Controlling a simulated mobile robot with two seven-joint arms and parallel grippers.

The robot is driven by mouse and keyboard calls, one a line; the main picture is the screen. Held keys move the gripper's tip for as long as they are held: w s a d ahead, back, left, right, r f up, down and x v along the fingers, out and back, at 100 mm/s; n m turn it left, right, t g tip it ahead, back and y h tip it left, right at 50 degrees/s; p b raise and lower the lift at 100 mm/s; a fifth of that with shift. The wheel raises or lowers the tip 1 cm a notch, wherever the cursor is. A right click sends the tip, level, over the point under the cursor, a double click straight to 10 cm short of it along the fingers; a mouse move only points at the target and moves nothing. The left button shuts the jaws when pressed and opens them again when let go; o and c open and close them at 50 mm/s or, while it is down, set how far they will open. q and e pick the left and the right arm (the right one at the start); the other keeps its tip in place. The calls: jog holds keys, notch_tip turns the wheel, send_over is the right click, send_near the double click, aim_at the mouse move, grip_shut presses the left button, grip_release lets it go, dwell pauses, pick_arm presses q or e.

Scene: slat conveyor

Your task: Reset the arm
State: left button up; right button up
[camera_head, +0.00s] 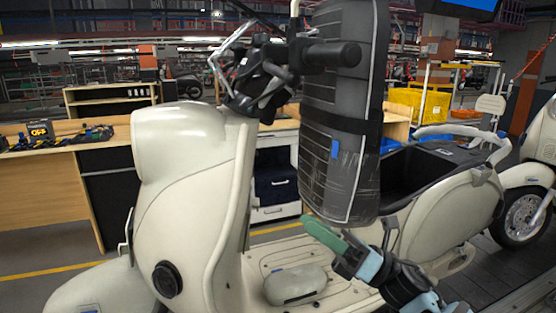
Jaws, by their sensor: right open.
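My right gripper (328,236) reaches in from the lower right, with green finger pads and light blue parts. It is open and I see nothing between its fingers. It is in front of a cream scooter (192,150), above the footboard and just below a tall dark ribbed padded piece (342,120). I cannot tell whether it touches that piece. My left gripper is not in view.
The black handlebar (330,54) crosses in front of the padded piece. A grey rounded part (295,284) lies on the footboard. An open black compartment (425,168) is at the scooter's rear. A second scooter (542,140) stands at far right. A wooden workbench (45,180) stands behind at left.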

jog(key=s+d+f+m+t+h, duration=0.25)
jog(key=f+m+t+h, duration=0.2)
jog(key=f+m, duration=0.5)
jog(key=s+d+f+m+t+h, duration=0.1)
jog(key=d+f+m+t+h, duration=0.25)
jog(key=f+m+h, duration=0.45)
jog(key=s+d+f+m+t+h, duration=0.25)
jog(key=f+m+t, duration=0.25)
jog(key=f+m, duration=0.65)
jog(key=s+d+f+m+g+h, duration=0.2)
jog(key=s+f+m, duration=0.5)
jog(key=s, duration=0.5)
jog(key=s+d+f+m+g+h, duration=0.3)
jog(key=s+f+m+g, duration=0.4)
jog(key=s+f, duration=0.5)
jog(key=shift+s+m+h, duration=0.3)
jog(key=shift+m+h, duration=0.3)
jog(key=shift+h, duration=0.2)
